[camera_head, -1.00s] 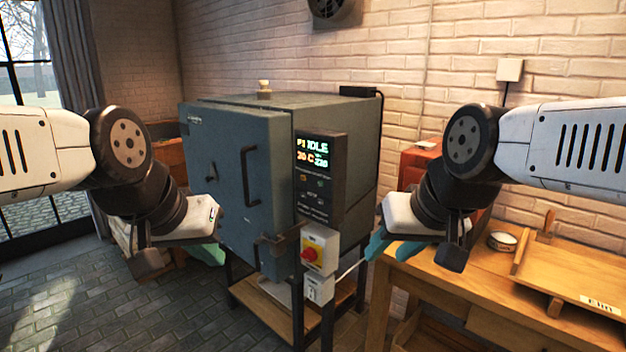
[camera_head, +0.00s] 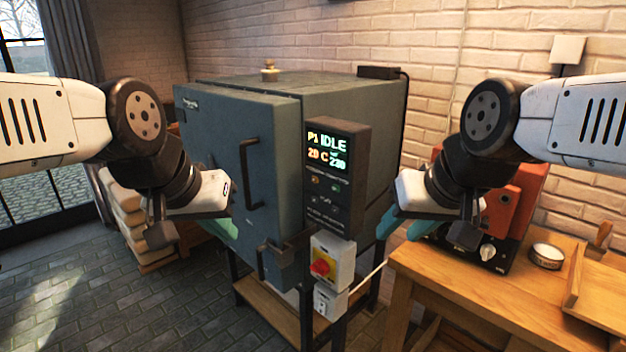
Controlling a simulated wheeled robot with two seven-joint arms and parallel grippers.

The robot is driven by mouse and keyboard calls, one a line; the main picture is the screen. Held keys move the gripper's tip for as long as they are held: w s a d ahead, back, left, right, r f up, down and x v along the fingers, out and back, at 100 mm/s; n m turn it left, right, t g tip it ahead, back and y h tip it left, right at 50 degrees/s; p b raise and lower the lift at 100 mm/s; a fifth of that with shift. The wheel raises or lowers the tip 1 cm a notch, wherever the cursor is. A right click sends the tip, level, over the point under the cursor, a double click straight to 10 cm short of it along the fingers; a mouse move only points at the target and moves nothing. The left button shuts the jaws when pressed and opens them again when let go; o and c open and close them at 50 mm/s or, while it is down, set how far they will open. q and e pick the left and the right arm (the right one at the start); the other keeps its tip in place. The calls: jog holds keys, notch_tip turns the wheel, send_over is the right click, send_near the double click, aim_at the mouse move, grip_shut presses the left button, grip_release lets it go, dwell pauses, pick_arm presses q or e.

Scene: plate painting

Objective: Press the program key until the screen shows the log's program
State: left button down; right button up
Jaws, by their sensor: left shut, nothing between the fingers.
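The blue-grey kiln (camera_head: 215,150) stands ahead with its door shut. Its dark control panel (camera_head: 335,180) faces me, with a lit screen (camera_head: 327,150) reading P1 IDLE, 20 C and a smaller 220. Small keys and marks (camera_head: 322,190) sit below the screen; their labels are too small to read. My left gripper (camera_head: 222,229) is shut and empty in front of the kiln door, left of the panel. My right gripper (camera_head: 405,226) is right of the panel, apart from it, its teal fingers seeming spread and empty. No log is visible.
A switch box with a red knob (camera_head: 320,268) hangs below the panel. A wooden table (camera_head: 470,285) at the right holds an orange-and-black device (camera_head: 510,215) with a dial and a round tin (camera_head: 546,256). Stacked pale bags (camera_head: 128,215) stand left. The tiled floor in front is clear.

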jog(key=shift+c, duration=0.4)
grip_shut()
dwell(1.4)
